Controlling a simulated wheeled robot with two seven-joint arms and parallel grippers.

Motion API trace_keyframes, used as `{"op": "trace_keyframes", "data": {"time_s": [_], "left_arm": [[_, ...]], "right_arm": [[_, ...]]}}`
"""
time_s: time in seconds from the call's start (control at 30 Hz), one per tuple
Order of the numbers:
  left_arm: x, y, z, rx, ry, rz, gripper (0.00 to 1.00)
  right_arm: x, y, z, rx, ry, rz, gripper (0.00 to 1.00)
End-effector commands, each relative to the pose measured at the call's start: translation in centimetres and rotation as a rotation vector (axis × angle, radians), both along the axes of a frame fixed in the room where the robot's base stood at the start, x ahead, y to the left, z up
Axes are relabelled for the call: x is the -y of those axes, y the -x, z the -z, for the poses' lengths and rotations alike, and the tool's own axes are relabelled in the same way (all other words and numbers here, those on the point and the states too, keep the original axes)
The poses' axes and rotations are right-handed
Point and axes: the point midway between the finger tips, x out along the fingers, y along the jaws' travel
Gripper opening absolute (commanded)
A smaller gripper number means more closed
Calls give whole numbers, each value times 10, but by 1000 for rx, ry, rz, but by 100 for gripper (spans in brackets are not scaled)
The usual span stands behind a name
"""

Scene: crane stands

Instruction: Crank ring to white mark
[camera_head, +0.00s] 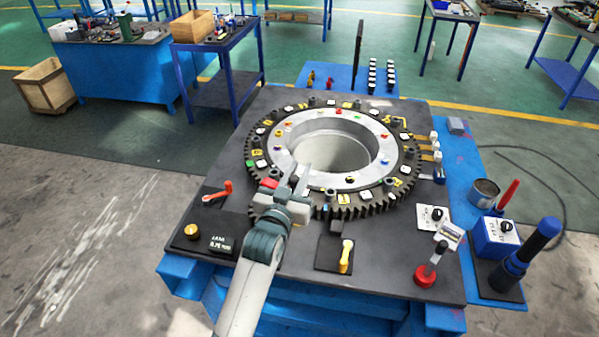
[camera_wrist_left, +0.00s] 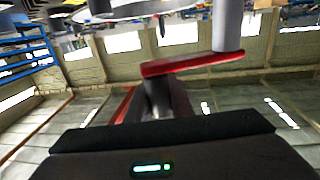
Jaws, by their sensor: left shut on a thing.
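The toothed ring (camera_head: 378,205) lies flat on the dark tabletop, with coloured and white marks around its top. Several white marks show, and I cannot tell which one is meant. My left gripper (camera_head: 298,180) is at the ring's near left edge, shut on what looks like the crank's handle. A red part of the crank (camera_head: 268,183) shows beside it. In the left wrist view the crank is a red bar (camera_wrist_left: 195,63) with a grey upright cylinder (camera_wrist_left: 228,25) at one end. My right gripper is out of view.
A dark blue cylinder (camera_head: 538,240) and a tin (camera_head: 485,192) stand at the right.

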Motion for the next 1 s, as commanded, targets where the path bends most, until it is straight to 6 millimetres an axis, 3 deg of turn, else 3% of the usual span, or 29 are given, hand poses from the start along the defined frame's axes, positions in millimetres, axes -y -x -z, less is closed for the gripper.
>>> {"op": "trace_keyframes", "data": {"time_s": [0.1, 0.13, 0.2, 0.67, 1.0], "left_arm": [[1, -1, -6, 10, 5, 1, 0], [1, -1, -6, 10, 5, 1, 27], [1, -1, -5, 8, 4, 1, 39], [-2, 5, 0, 2, 1, 0, 39], [-12, 45, 3, 2, 1, 0, 39]], "right_arm": [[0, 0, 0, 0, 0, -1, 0], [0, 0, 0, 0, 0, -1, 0], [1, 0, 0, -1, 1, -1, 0], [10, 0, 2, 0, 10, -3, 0], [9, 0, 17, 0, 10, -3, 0]]}}
